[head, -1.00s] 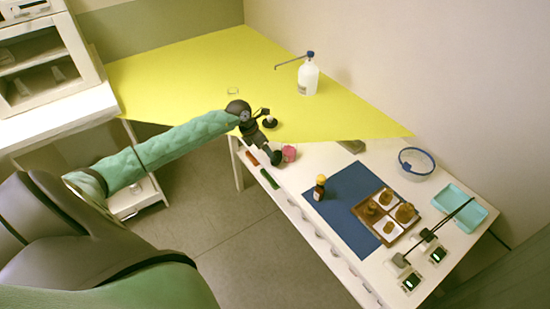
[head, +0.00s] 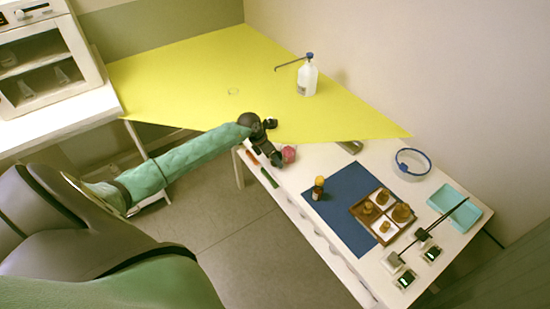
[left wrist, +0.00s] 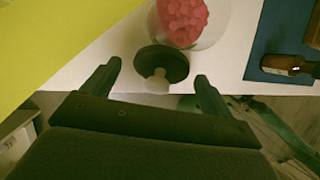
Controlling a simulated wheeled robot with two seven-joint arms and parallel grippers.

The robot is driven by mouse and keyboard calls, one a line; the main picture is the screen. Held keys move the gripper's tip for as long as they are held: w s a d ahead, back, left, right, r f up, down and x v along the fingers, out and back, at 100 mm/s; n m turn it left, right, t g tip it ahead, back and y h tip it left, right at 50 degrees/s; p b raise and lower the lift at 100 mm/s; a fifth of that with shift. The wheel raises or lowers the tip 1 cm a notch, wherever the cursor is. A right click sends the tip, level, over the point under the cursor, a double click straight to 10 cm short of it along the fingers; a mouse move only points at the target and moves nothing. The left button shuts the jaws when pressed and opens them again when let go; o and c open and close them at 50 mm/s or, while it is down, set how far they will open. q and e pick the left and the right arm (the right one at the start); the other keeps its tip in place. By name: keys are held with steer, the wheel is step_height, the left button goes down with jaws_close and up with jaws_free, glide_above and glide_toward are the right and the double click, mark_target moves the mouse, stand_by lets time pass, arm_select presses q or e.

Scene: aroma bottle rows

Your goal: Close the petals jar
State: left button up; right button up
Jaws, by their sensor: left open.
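The petals jar (head: 289,154), a clear round jar of pink-red petals, stands near the left end of the white table. It also shows at the top of the left wrist view (left wrist: 182,20), and no lid shows on it there. A black disc-shaped lid with a pale knob (left wrist: 163,63) is beside the jar, its knob facing my gripper. My left gripper (head: 273,159) is close to the jar's left side. In the left wrist view its fingers (left wrist: 154,84) are apart, on either side of the knob, with gaps. I cannot pick the lid out in the head view.
A brown bottle (head: 318,188) stands on the blue mat (head: 340,210), beside a wooden tray (head: 412,228). A yellow surface (head: 190,80) with a white pump bottle (head: 307,78) lies behind my left arm. Balances and a turquoise tray (head: 470,216) are at right.

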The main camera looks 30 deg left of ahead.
arm_select(q)
steer(key=c, duration=1.2)
arm_select(e)
steer(key=shift+w+d, duration=0.1)
arm_select(q)
steer(key=shift+o, duration=0.2)
steer(key=shift+r, duration=0.2)
steer(key=r+b, duration=0.3)
steer(key=shift+s+d+r, duration=0.25)
steer(key=shift+s+r, duration=0.05)
steer(key=shift+s, duration=0.1)
steer(key=s+d+r+b, duration=0.4)
steer(key=s+d+r, duration=0.2)
steer(key=s+r, duration=0.1)
steer(key=shift+s+d+b, duration=0.3)
steer(key=shift+s, duration=0.45)
arm_select(e)
steer(key=w+a+r, duration=0.2)
steer(key=w+r, duration=0.1)
steer(key=r, duration=0.4)
steer(key=w+a+r+g, duration=0.1)
steer(key=w+a+r, duration=0.2)
steer(key=r, duration=0.4)
steer(key=shift+w+a, duration=0.3)
steer(key=shift+r, duration=0.1)
